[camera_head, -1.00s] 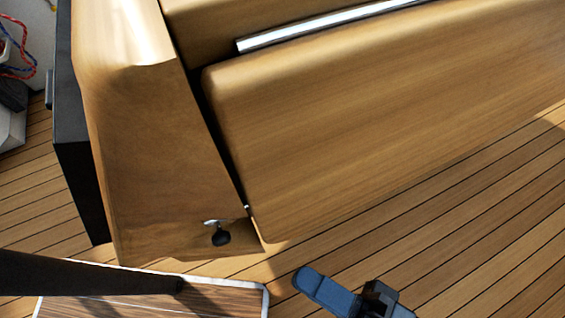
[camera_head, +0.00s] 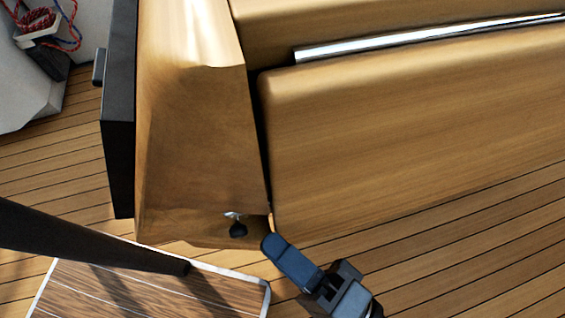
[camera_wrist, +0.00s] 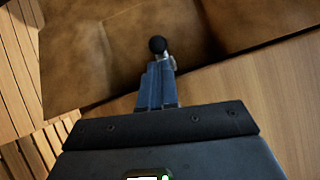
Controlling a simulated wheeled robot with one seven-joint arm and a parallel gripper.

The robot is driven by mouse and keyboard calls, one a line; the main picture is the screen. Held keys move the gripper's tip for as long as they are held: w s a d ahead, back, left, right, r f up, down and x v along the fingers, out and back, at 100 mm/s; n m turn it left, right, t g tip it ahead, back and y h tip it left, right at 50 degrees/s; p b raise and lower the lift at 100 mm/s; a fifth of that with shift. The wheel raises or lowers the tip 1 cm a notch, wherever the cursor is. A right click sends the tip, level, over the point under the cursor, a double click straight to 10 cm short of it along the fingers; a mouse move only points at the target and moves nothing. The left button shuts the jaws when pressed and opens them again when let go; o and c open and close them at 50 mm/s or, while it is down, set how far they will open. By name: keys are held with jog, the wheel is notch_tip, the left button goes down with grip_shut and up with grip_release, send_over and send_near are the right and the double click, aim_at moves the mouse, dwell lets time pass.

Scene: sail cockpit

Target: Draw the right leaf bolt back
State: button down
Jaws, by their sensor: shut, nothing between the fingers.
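The bolt shows as a small black knob (camera_head: 238,230) on a short bright metal stem, low on the end of the wooden table pedestal beside the hanging leaf (camera_head: 400,150). My gripper (camera_head: 268,240) is shut with nothing between its blue fingers. Its tips are just right of the knob in the head view. In the wrist view the knob (camera_wrist: 157,45) stands just beyond the shut fingertips (camera_wrist: 160,66), with part of the metal stem behind them. I cannot tell whether the tips touch the bolt.
A wood-topped step or board (camera_head: 150,285) with a white edge lies at the lower left, and a dark bar crosses above it. A black panel (camera_head: 118,120) stands left of the pedestal. Red and blue ropes (camera_head: 40,25) lie at the upper left. Planked deck (camera_head: 470,260) is clear at right.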

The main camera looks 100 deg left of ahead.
jog(key=shift+x, duration=0.95)
jog(key=shift+s+d+p, duration=0.4)
jog(key=shift+s, duration=0.3)
jog(key=shift+s+d+p, duration=0.35)
jog(key=shift+s+d, duration=0.1)
jog(key=shift+s, duration=0.3)
jog(key=shift+s+d+p, duration=0.4)
jog(key=shift+s, duration=0.3)
